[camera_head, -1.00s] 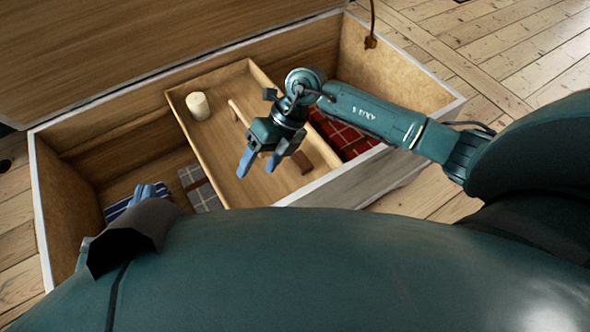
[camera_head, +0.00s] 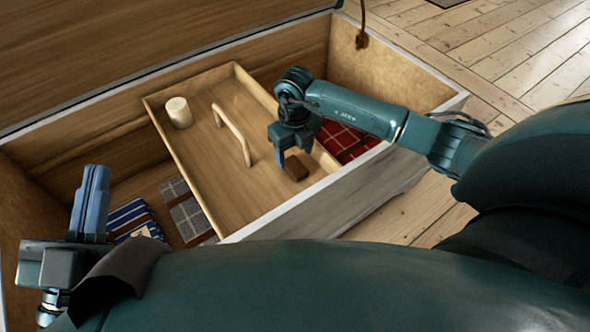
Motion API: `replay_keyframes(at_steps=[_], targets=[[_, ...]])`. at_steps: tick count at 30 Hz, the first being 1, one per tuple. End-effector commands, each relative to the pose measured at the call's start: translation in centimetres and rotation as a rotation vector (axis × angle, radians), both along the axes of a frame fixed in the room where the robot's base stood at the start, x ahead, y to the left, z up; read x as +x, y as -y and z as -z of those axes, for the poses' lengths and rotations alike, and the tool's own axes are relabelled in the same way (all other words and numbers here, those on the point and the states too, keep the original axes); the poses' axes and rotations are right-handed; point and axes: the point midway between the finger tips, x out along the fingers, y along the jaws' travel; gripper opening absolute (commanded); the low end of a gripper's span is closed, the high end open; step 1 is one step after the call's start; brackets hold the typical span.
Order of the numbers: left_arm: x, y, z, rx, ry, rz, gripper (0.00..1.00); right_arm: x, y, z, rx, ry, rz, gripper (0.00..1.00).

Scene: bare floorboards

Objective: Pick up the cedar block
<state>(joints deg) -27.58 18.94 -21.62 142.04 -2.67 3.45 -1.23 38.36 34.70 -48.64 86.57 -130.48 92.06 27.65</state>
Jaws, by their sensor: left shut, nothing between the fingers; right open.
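The cedar block (camera_head: 297,169), small and reddish brown, lies on the floor of the wooden tray (camera_head: 205,150), toward its near right side. My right gripper (camera_head: 284,168) is open and points down over the tray. One blue finger shows just left of the block; the other is hidden, so I cannot tell whether the block is between the fingers. My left gripper (camera_head: 95,178) is shut and empty at the lower left, its fingers pointing up over the chest's left part.
The tray sits inside an open chest (camera_head: 372,178). A cream candle (camera_head: 179,112) and a wooden handle (camera_head: 233,137) are in the tray. Folded striped (camera_head: 132,219), grey plaid (camera_head: 187,212) and red plaid (camera_head: 350,142) cloths lie below it. The raised lid (camera_head: 140,45) stands behind.

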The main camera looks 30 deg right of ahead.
Motion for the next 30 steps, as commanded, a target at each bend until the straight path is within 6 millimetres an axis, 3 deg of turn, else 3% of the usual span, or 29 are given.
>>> replay_keyframes(at_steps=[3,7,17,30], targets=[[0.3,-0.2,-1.0,0.014,0.121,0.001,0.0,0.1,0.1,2.4,0.001,-0.002,0.0,0.62],[0.2,-0.3,-2.4,0.023,0.228,0.003,0.0,0.2,0.1,4.1,0.002,-0.002,0.0,0.62],[0.0,-0.4,-3.4,0.027,0.279,0.003,0.0,0.3,0.2,4.6,0.0,0.0,-0.001,0.62],[0.1,-0.3,-3.4,0.026,0.277,0.003,0.0,0.2,0.2,4.6,0.001,-0.001,-0.001,0.27]])
